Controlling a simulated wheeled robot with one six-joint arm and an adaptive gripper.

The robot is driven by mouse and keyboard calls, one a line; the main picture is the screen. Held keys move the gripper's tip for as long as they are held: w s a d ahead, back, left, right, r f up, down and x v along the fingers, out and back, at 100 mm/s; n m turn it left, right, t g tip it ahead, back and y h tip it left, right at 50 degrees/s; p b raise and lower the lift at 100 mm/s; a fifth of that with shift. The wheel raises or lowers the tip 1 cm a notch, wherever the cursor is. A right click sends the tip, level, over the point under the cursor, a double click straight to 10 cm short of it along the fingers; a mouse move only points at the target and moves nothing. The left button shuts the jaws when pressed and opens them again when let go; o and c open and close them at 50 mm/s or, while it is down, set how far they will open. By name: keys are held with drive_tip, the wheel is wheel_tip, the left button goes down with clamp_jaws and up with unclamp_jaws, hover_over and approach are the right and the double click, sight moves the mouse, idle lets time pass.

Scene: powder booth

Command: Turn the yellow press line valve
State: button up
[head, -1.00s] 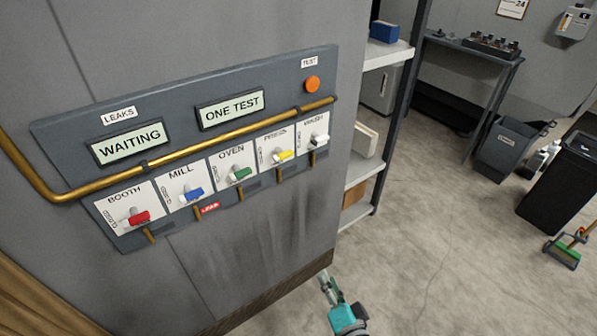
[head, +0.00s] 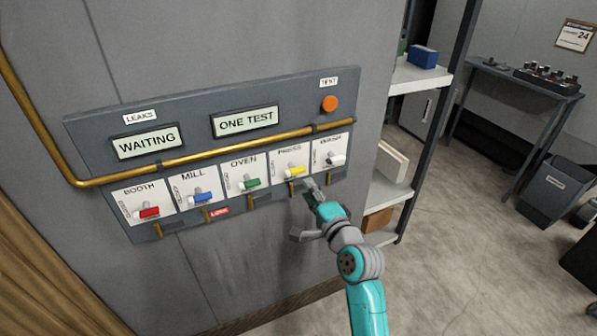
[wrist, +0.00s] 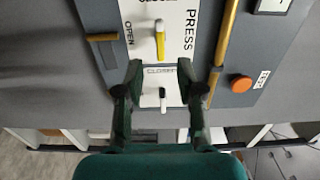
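The yellow press valve (head: 293,172) is on the wall panel (head: 90,128), fourth from the left, under the PRESS label. In the wrist view the yellow handle (wrist: 160,42) lies ahead of the fingers; its length points toward CLOSED, with OPEN printed to its left. My gripper (head: 312,187) is just below and right of the yellow valve in the head view. In the wrist view my gripper (wrist: 160,82) is open, its two fingers apart with nothing held. The white-and-black handle (wrist: 162,97) of the neighbouring valve shows between the fingers; contact cannot be told.
Red (head: 149,212), blue (head: 203,197) and green (head: 250,183) valves sit left of the yellow one; the white valve (head: 336,159) is right. A brass pipe (head: 200,154) runs above. An orange button (head: 330,103) is upper right.

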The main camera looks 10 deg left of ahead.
sight(297, 173)
drive_tip(key=x, duration=0.9)
drive_tip(key=shift+w+a, duration=0.2)
drive_tip(key=shift+w, duration=0.1)
clamp_jaws()
